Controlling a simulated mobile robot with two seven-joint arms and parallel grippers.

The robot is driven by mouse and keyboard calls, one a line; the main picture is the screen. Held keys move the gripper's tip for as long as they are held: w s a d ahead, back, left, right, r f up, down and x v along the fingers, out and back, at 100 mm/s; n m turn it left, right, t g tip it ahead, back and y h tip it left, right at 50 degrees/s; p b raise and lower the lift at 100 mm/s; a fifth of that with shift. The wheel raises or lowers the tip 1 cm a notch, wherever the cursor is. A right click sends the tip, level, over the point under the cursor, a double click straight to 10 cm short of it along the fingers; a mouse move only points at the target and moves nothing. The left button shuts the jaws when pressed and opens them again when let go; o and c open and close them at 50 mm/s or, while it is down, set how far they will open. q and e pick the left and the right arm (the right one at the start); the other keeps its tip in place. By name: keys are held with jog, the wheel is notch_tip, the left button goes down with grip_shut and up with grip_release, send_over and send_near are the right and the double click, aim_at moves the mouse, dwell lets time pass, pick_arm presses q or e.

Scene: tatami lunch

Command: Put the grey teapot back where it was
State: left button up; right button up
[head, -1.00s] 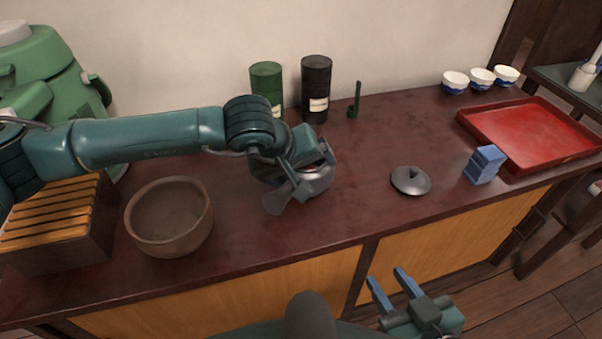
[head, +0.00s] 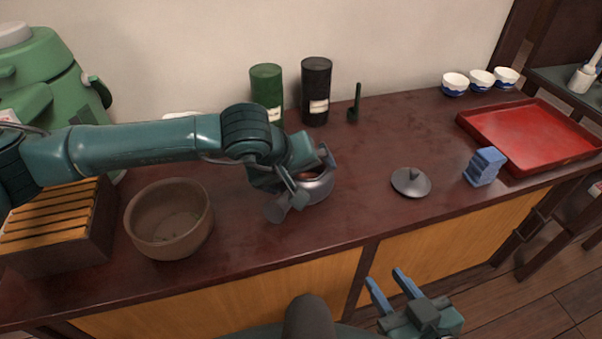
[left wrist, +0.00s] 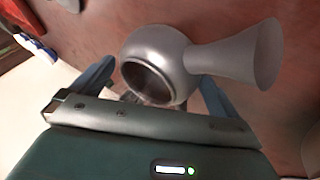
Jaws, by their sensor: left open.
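The grey teapot (head: 319,186) stands on the dark counter, right of the brown bowl, its side handle pointing to the front left. Its round body and open mouth show in the left wrist view (left wrist: 162,48), with the flared handle (left wrist: 240,55) to the right. My left gripper (head: 308,173) is open over the teapot, its blue fingers on either side of the body in the left wrist view. Whether they touch it, I cannot tell. The grey lid (head: 411,182) lies apart on the counter. My right gripper (head: 385,277) is open and empty in front of the counter.
A brown bowl (head: 168,244) and slatted wooden box (head: 52,222) stand left. Green (head: 267,84) and black (head: 316,90) canisters stand behind. A blue block (head: 484,167), red tray (head: 530,130) and white-blue cups (head: 455,84) are right. Counter is clear between teapot and lid.

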pick_arm(q)
jog(key=v, duration=1)
jog(key=shift+s+r, duration=0.25)
jog(key=shift+r, duration=0.05)
jog(key=shift+a, duration=0.15)
